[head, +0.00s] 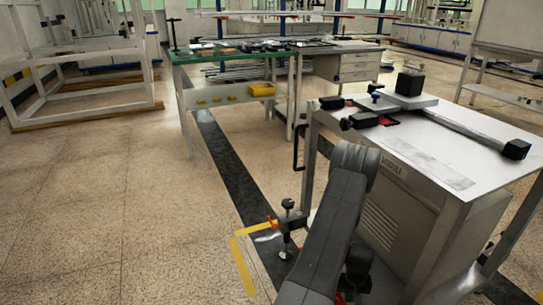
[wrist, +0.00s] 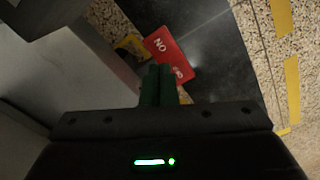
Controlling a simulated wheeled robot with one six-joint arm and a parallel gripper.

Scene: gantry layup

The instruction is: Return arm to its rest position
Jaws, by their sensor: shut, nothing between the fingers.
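My arm (head: 335,225) rises from the bottom of the head view in front of the grey workbench cabinet, bent at its upper joint. My gripper (wrist: 159,72) shows in the wrist view with its two green fingers together and nothing between them. It points down toward the dark floor strip (wrist: 205,50). In the head view I cannot make out the gripper; the arm or the cabinet hides it.
A red sign (wrist: 170,52) with white lettering shows just beyond the fingertips. The white-topped cabinet (head: 472,150) stands close at right, with a levelling foot (head: 287,228) beside my arm. A green-topped table (head: 215,56) stands farther back. Speckled floor (head: 95,215) at left is clear.

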